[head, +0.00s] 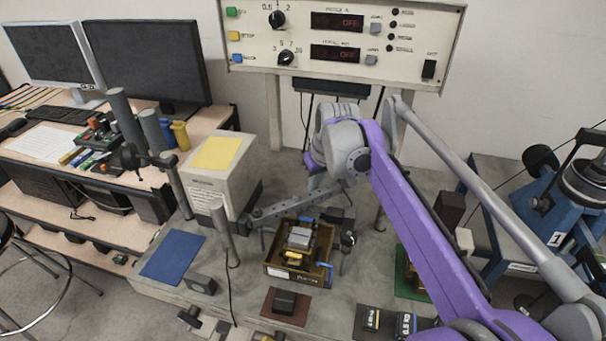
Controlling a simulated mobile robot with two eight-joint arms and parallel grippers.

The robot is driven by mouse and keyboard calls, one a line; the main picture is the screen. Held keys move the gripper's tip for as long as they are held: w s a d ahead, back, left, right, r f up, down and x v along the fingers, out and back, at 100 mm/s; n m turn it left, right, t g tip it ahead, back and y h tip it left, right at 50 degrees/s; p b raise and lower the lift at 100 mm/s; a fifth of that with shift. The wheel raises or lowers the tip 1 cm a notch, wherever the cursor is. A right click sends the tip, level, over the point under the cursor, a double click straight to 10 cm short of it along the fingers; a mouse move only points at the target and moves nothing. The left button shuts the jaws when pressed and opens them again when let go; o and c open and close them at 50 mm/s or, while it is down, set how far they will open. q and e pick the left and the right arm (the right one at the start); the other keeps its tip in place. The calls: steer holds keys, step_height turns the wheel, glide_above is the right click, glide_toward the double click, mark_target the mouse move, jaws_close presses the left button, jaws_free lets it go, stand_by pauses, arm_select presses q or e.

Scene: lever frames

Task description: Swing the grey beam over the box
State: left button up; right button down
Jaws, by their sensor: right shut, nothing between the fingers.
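The grey beam (285,204) is a long flat bar with holes, lying roughly level behind the box. Its left end is near an upright grey post, and its right end is by my right gripper. The box (281,272) is a small open brown box on the grey table, holding grey, dark and yellow pieces. The beam passes behind the box, not over its middle. My right gripper (319,187) is shut and empty, close above or beside the beam's right part; whether it touches is unclear. My purple arm hides part of the area. My left gripper is not in view.
A pale block with a yellow top (217,154) stands left of the beam. A blue mat (173,257) lies at the front left, and a brown mat (286,306) lies in front of the box. A control panel (345,45) stands behind. A blue machine (572,205) is at right.

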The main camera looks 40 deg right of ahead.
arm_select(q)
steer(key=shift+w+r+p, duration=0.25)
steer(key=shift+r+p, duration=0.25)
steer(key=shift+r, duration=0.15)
arm_select(e)
steer(key=s+a+m+g+h, duration=0.1)
steer(key=s+a+m+h, duration=0.1)
steer(key=s+a+m, duration=0.2)
steer(key=shift+s+a+m, duration=0.2)
steer(key=shift+s+m, duration=1.3)
steer(key=shift+s, duration=1.8)
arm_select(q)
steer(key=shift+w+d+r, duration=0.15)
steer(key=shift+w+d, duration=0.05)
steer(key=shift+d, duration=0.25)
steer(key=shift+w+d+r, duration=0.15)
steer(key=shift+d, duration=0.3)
arm_select(e)
step_height(320, 180, up, 10)
steer(key=shift+w+d+f, duration=0.25)
steer(key=shift+d, duration=0.05)
